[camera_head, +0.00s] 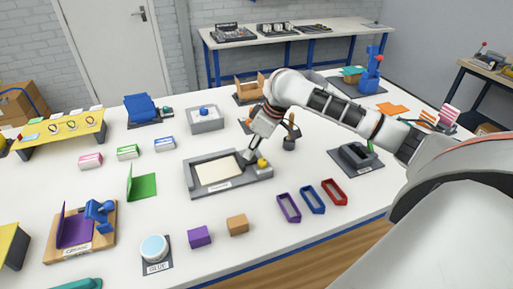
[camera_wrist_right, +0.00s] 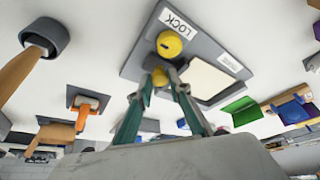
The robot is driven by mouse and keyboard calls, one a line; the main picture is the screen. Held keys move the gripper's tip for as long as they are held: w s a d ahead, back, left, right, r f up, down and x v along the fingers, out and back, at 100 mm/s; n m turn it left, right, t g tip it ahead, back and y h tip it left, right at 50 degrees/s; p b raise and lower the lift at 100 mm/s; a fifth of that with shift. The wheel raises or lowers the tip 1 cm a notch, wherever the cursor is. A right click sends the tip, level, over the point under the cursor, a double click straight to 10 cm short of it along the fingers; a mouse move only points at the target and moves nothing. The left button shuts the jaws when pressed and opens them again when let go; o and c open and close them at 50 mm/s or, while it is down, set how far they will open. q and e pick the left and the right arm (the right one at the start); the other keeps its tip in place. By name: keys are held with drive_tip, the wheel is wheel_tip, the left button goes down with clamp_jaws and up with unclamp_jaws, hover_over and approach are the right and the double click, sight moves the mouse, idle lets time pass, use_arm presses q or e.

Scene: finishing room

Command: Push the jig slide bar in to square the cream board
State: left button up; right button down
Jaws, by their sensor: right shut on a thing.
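The grey jig (camera_head: 200,191) lies on the white table near the middle of the head view, with the cream board (camera_head: 218,171) flat inside it. The board also shows in the right wrist view (camera_wrist_right: 208,80). A round yellow knob (camera_wrist_right: 169,44) sits on the jig beside a LOCK label; it shows in the head view (camera_head: 262,162) too. My right gripper (camera_head: 249,157) reaches down at the jig's right end. In the wrist view its fingers (camera_wrist_right: 163,70) are closed around a smaller yellow grip, apparently the slide bar's; the bar is mostly hidden. My left gripper is not in view.
Purple, blue and red frames (camera_head: 312,199) lie right of the jig. A purple block (camera_head: 199,236) and an orange block (camera_head: 237,224) stand in front. A grey box (camera_head: 206,120) is behind, and a dark holder with a wooden-handled tool (camera_head: 290,140) is close behind my gripper.

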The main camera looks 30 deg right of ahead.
drive_tip(key=shift+w+a+r, duration=0.1)
drive_tip(key=shift+w+a, duration=0.05)
drive_tip(key=shift+a, duration=0.5)
drive_tip(key=shift+w+a, duration=0.15)
drive_tip(key=shift+a, duration=0.45)
drive_tip(key=c, duration=1.8)
unclamp_jaws()
drive_tip(key=shift+c, duration=0.2)
drive_tip(key=shift+d, duration=0.1)
drive_tip(key=v, duration=1.2)
drive_tip(key=shift+s+d, duration=0.1)
